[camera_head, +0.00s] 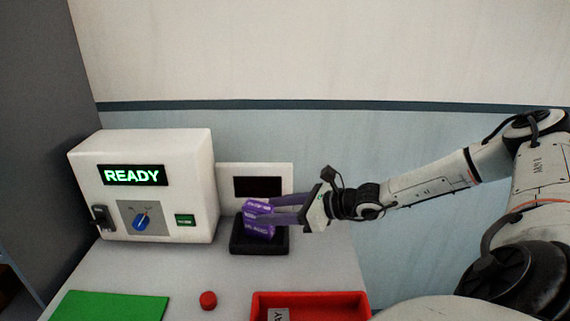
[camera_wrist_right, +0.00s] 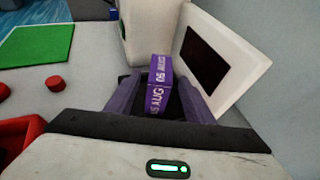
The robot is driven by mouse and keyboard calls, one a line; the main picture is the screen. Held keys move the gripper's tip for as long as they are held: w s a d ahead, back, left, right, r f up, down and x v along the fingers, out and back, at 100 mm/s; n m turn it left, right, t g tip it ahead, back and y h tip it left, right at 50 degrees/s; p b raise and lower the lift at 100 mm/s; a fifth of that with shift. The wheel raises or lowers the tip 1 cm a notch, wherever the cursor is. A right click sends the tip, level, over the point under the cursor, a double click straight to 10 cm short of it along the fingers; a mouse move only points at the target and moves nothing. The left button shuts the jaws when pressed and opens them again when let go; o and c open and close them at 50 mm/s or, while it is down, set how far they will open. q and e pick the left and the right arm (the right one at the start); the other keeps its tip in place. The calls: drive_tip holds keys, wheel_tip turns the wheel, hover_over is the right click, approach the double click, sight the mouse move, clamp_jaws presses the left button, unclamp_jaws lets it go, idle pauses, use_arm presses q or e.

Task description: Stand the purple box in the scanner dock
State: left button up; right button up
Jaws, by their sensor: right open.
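The purple box (camera_head: 257,228) stands in the black scanner dock (camera_head: 259,246), beside the white machine. In the right wrist view the box (camera_wrist_right: 158,84) shows its printed top and the face toward me. My right gripper (camera_head: 258,214) reaches in from the right, its two purple fingers on either side of the box. In the right wrist view its jaws are open, with a gap visible at least on the left. The fingers partly hide the box and the dock. My left gripper is not in view.
A white machine (camera_head: 150,187) with a READY display and blue knob stands at the left. A white panel with a dark screen (camera_head: 259,187) is behind the dock. In front are a green mat (camera_head: 110,306), a red button-like piece (camera_head: 208,300) and a red tray (camera_head: 350,297).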

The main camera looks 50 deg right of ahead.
drive_tip(key=shift+v, duration=1.85)
idle(0.7)
